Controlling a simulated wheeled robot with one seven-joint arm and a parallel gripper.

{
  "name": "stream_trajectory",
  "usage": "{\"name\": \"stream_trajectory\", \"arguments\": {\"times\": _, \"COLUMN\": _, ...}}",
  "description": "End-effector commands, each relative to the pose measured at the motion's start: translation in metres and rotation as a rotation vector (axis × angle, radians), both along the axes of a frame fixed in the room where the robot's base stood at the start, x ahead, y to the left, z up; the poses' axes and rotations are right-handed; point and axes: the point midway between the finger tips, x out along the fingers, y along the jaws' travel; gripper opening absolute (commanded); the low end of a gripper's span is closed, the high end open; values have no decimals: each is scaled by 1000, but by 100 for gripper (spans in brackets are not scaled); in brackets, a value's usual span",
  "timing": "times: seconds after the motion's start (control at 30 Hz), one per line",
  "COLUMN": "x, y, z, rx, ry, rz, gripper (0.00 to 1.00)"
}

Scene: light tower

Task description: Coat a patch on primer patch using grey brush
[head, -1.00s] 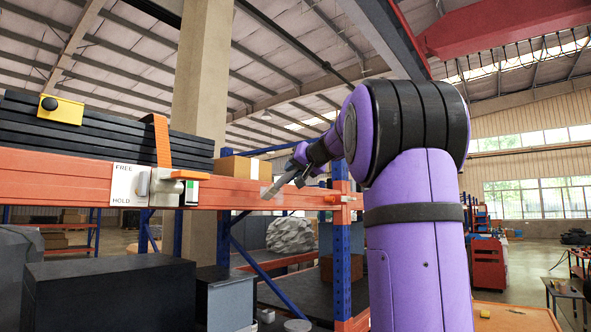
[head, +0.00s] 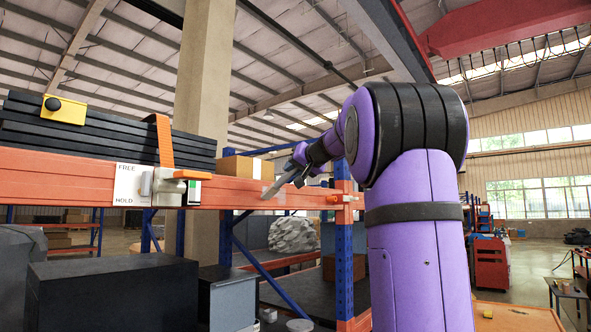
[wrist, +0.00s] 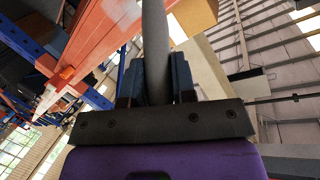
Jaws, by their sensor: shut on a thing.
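My gripper (head: 302,163) is shut on the grey brush (head: 281,183), which slants down and left toward the orange beam. The wrist view shows my gripper's fingers (wrist: 156,85) closed around the brush's grey handle (wrist: 155,40). A small pale patch, seemingly the primer patch (head: 268,187), shows on the beam's face by the brush's tip. I cannot tell whether the tip touches the beam. The wrist view does not clearly show the tip or the patch.
The orange beam (head: 70,183) crosses the left half, with a FREE/HOLD plate (head: 128,184) and a lever. An orange strap (head: 164,140) holds black slabs above it. A blue upright (head: 344,245) stands at the beam's right end. Black boxes (head: 110,290) stand below.

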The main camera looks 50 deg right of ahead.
Motion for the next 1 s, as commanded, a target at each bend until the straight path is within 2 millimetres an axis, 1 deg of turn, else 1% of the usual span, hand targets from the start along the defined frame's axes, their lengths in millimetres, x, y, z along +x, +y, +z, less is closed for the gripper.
{"name": "stream_trajectory", "arguments": {"times": 0.37, "x": 7, "y": 1, "z": 0, "rx": 0, "ry": 0, "rz": 1, "gripper": 1}}
{"name": "stream_trajectory", "arguments": {"times": 0.57, "x": 7, "y": -2, "z": 0, "rx": 0, "ry": 0, "rz": 1, "gripper": 1}}
{"name": "stream_trajectory", "arguments": {"times": 1.0, "x": 8, "y": -33, "z": 0, "rx": 1, "ry": 0, "rz": 0, "gripper": 1}}
